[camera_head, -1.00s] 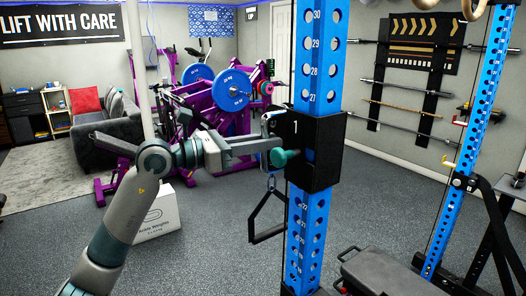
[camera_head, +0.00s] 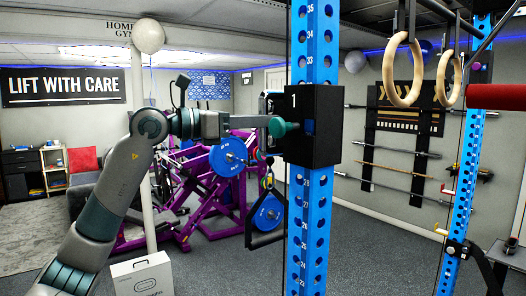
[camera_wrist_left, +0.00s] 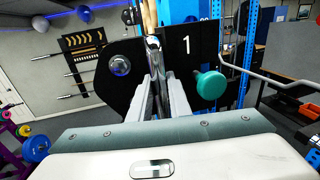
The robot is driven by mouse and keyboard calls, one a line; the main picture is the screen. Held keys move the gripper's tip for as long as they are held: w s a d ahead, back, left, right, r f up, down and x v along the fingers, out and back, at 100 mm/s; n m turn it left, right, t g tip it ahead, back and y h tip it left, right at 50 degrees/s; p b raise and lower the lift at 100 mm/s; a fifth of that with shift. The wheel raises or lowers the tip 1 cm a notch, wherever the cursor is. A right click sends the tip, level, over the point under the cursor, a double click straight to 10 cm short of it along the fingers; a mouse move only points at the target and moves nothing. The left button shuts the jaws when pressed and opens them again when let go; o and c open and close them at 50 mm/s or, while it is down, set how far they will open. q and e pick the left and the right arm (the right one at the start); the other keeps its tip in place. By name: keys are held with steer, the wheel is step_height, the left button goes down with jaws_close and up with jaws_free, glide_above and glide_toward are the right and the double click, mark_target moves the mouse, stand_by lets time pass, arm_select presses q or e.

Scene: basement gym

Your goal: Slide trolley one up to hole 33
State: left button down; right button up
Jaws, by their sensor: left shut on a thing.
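Trolley one (camera_head: 328,118) is a black block marked 1 around the blue numbered upright (camera_head: 310,230). Label 28 shows just below it; 33 and 35 show above it. Hole 33 (camera_head: 309,35) is uncovered, above the trolley's top edge. My left gripper (camera_head: 262,128) is at the trolley's left side, partly hidden behind the teal knob (camera_head: 285,128). In the left wrist view, my left gripper (camera_wrist_left: 163,88) is shut on the trolley's upright chrome handle (camera_wrist_left: 153,58), with the teal knob (camera_wrist_left: 210,86) beside its fingers. My right gripper is not in view.
A black stirrup handle (camera_head: 265,238) hangs below the trolley's left side. Purple machines with blue plates (camera_head: 228,157) stand behind. Wooden rings (camera_head: 403,72) hang at upper right, near a second blue upright (camera_head: 464,185). Open floor lies beyond the near upright.

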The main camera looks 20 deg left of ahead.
arm_select(q)
step_height(320, 180, up, 13)
steer(key=p, duration=0.4)
steer(key=shift+r, duration=0.15)
steer(key=c, duration=1.6)
jaws_free()
steer(key=shift+c, duration=0.2)
